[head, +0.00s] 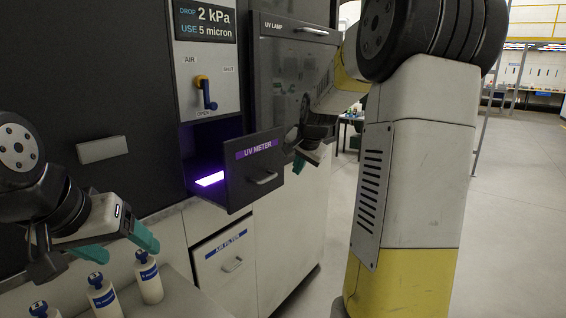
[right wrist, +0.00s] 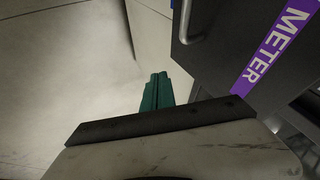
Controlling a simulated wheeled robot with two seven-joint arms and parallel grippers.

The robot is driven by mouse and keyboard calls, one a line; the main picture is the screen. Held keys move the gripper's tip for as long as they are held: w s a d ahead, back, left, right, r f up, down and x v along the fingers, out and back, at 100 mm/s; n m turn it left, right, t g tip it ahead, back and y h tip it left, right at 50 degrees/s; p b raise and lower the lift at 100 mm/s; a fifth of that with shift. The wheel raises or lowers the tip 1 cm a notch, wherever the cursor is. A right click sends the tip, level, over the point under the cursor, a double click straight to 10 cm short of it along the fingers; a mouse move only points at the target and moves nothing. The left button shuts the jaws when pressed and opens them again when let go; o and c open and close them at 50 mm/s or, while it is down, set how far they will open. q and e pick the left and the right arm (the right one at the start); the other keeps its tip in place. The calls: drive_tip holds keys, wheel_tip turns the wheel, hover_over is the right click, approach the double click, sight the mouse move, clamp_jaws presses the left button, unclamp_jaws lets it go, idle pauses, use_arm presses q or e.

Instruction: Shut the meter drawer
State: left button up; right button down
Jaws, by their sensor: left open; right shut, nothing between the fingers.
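The UV meter drawer (head: 254,166) is pulled out from the dark cabinet, with a purple glow inside behind its front. Its dark front with the purple "METER" label also shows in the right wrist view (right wrist: 272,58), with its metal handle (right wrist: 188,25) near the top. My right gripper (head: 299,163) is shut and empty, just right of the drawer front in the head view; its teal fingers show in the right wrist view (right wrist: 156,92). I cannot tell whether it touches the drawer. My left gripper (head: 118,248) is open and empty at the lower left, above the white bottles.
An air filter drawer (head: 225,260) sits shut below. A lever panel (head: 206,85) is above the meter drawer, and the UV lamp cabinet (head: 288,88) stands behind it. Several white bottles (head: 149,280) stand at the lower left. Open floor (head: 510,200) lies to the right.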

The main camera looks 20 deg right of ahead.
drive_tip(key=w+f, duration=0.1)
drive_tip(key=w, duration=0.1)
drive_tip(key=w+a+f, duration=0.1)
drive_tip(key=w, duration=0.1)
drive_tip(key=w+a+f, duration=0.1)
drive_tip(key=w, duration=0.1)
drive_tip(key=shift+a+f, duration=0.2)
drive_tip(key=shift+f, duration=0.15)
drive_tip(key=shift+w, duration=0.1)
drive_tip(key=w+a, duration=0.3)
drive_tip(key=w, duration=0.1)
drive_tip(key=w+a, duration=0.4)
drive_tip(key=w, duration=0.1)
drive_tip(key=w+a, duration=0.4)
drive_tip(key=w, duration=0.1)
drive_tip(key=shift+w+a+r, duration=0.1)
drive_tip(key=shift+w+a, duration=0.2)
